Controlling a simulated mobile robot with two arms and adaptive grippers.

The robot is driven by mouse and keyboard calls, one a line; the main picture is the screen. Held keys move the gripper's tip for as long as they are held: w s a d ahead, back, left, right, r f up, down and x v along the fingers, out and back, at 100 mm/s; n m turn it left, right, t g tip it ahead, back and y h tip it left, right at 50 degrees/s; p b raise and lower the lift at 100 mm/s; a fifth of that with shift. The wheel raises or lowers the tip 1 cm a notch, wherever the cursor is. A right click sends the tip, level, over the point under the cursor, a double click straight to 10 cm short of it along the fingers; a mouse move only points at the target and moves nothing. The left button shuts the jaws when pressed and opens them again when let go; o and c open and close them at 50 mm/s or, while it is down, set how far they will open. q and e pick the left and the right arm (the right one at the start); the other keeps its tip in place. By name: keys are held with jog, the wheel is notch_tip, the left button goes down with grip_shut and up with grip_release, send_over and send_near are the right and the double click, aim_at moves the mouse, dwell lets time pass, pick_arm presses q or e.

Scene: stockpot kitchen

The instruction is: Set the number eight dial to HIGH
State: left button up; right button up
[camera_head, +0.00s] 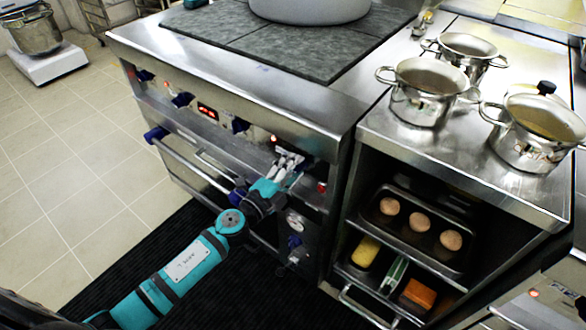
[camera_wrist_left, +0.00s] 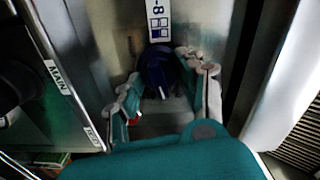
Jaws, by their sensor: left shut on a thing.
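The number eight dial is a dark blue knob (camera_wrist_left: 158,72) under a white label (camera_wrist_left: 158,20) that reads "-8" with small blue squares, in the left wrist view. My left gripper (camera_wrist_left: 160,98) has its fingers on both sides of the knob and is shut on it. In the head view my left gripper (camera_head: 288,162) reaches the right end of the stove's front panel (camera_head: 225,120), and its fingers hide the dial there. The dial's pointer and setting cannot be read. My right gripper is not in view.
Other blue knobs (camera_head: 181,100) and red displays (camera_head: 207,112) line the panel. An oven handle (camera_head: 190,160) runs below it. To the right, a steel counter (camera_head: 455,150) holds several pots, above shelves with trays of food (camera_head: 420,220). A large pot (camera_head: 310,8) stands on the cooktop.

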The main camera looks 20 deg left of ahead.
pick_arm(q)
jog(key=m, duration=0.4)
jog(key=shift+f+m, duration=0.15)
jog(key=shift+m, duration=0.15)
jog(key=m, duration=0.5)
jog(key=shift+f+b, duration=0.1)
jog(key=shift+b, duration=0.2)
jog(key=m, duration=0.6)
jog(key=shift+a+f+m, duration=0.1)
jog(key=shift+m, duration=0.3)
jog(key=m, duration=0.3)
jog(key=shift+m+p, duration=0.3)
jog(key=shift+a+m, duration=0.1)
jog(key=shift+m, duration=0.9)
jog(key=m+p, duration=0.1)
jog(key=m, duration=0.2)
jog(key=shift+a+m+p, duration=0.1)
jog(key=shift+m+p, duration=0.35)
jog(key=shift+m, duration=1.35)
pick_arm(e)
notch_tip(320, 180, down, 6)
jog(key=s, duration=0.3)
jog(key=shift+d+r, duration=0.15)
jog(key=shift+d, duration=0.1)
